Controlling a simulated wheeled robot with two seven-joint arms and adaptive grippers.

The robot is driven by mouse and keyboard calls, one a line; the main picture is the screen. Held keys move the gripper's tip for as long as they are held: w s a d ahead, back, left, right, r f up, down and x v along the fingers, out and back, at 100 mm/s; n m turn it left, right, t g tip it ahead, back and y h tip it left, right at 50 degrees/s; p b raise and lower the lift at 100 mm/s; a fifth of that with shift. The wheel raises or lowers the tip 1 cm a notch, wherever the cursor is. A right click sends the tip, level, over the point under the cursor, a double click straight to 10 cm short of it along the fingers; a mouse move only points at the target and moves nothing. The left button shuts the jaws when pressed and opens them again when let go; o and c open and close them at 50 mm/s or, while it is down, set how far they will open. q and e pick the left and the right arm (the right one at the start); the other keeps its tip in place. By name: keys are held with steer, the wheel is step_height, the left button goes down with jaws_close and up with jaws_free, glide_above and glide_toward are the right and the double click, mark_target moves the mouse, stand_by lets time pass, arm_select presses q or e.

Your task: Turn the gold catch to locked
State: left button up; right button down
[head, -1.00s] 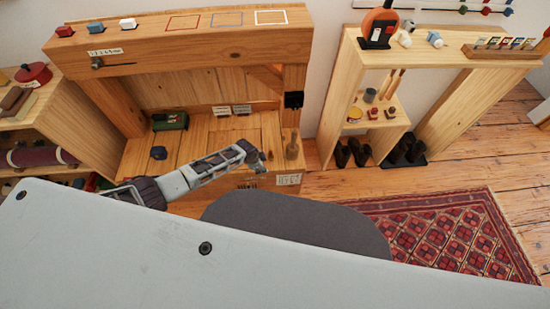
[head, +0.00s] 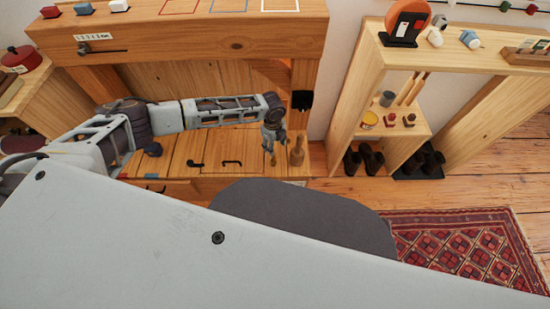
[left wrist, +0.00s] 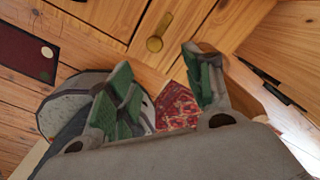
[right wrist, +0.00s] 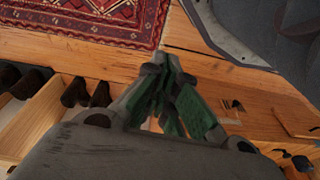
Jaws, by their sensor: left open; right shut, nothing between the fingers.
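The gold catch (left wrist: 155,43) shows at the top middle of the left wrist view, a round knob with a short bar pointing up and right on wooden boards. My left gripper (left wrist: 165,67) is open, with its green-padded fingers below the catch on either side and apart from it. In the head view my left gripper (head: 271,150) hangs over the right part of the wooden bench, beside a brown peg-like piece (head: 297,151); I cannot tell whether that is the catch. My right gripper (right wrist: 168,95) is shut and empty in the right wrist view, away from the catch.
The bench (head: 175,155) carries a dark blue knob (head: 153,149) and black handles (head: 231,163). A black box (head: 301,100) is on its right post. A grey stool seat (head: 300,215) stands in front. An open shelf (head: 345,110) and red rug (head: 460,240) lie right.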

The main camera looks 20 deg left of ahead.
mark_target(273, 162)
arm_select(q)
steer(key=shift+s+a+r+m, duration=0.1)
steer(key=shift+a+r+m, duration=0.15)
steer(key=shift+m, duration=0.05)
arm_select(e)
steer(key=shift+w+a+r, duration=0.1)
steer(key=shift+w+r, duration=0.2)
steer(key=shift+r, duration=0.3)
arm_select(q)
steer(key=shift+f, duration=0.15)
step_height(273, 162, down, 12)
steer(key=b, duration=0.4)
steer(key=shift+f, duration=0.45)
steer(key=shift+f+b, duration=0.3)
arm_select(e)
step_height(273, 162, up, 6)
steer(key=a+t, duration=0.1)
steer(key=shift+w+y, duration=0.3)
steer(key=shift+w, duration=0.05)
arm_select(q)
steer(key=shift+c, duration=0.4)
arm_select(e)
steer(key=shift+w+a, duration=0.1)
arm_select(q)
steer(key=c, duration=1)
arm_select(e)
steer(key=shift+w+f, duration=0.1)
steer(key=shift+f, duration=0.05)
